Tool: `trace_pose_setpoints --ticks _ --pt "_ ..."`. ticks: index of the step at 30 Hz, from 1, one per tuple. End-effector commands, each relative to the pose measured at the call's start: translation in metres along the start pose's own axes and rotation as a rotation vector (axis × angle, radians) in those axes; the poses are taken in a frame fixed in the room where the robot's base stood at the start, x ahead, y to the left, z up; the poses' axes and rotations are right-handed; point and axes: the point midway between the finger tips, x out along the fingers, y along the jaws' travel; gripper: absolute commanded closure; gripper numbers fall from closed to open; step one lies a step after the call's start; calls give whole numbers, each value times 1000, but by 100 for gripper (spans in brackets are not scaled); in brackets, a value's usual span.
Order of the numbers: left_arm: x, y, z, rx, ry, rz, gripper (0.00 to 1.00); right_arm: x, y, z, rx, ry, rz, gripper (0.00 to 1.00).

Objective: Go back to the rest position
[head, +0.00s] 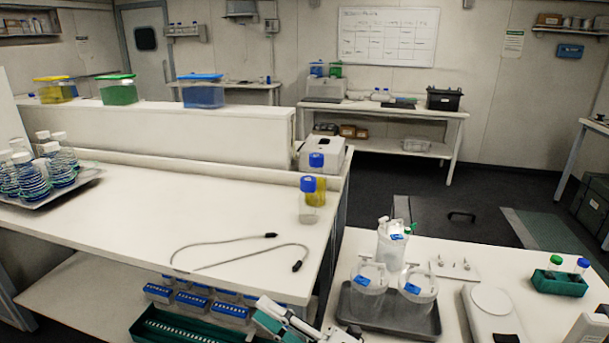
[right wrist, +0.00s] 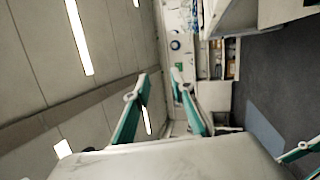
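My right gripper (head: 285,322) shows at the bottom edge of the head view, in front of the lower shelf of the long bench (head: 150,205), and is partly cut off. In the right wrist view its two teal-and-white fingers (right wrist: 160,85) stand apart with nothing between them, so it is open and empty. That view is turned sideways, with ceiling on the left and floor on the right. Another teal-and-white piece (right wrist: 302,152) shows at its lower right edge; it may be part of my left gripper, but I cannot tell. My left gripper is not visible in the head view.
A green rack (head: 165,328) and blue-lidded boxes (head: 230,312) are on the lower shelf. Blue-capped bottles (head: 312,190) and cables stand or lie on the bench top. The right table holds a dark tray (head: 390,315) with clear vessels.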

Motion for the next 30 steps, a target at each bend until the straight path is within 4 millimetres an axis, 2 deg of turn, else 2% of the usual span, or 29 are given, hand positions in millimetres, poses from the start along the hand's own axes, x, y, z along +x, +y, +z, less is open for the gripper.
trace_pose_setpoints --ticks 1,5,8,10,15,18,21,25,30 --pt "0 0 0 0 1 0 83 -16 -12 10 116 -94 -10 76" --pt "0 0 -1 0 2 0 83 -62 -44 40 400 -331 -32 76" --pt "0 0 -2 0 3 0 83 -111 -77 55 613 -518 -49 76" --pt "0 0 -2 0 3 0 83 -151 -102 59 760 -652 -57 76" --pt "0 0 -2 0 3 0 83 -253 -156 49 1070 -957 -71 76" --pt "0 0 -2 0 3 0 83 -304 -179 34 1204 -1102 -71 76" --pt "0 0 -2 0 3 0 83 -342 -192 20 1294 -1209 -69 76" --pt "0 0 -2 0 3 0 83 -368 -201 9 1357 -1286 -66 76" --pt "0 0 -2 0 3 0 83 -375 -203 6 1374 -1306 -64 76"
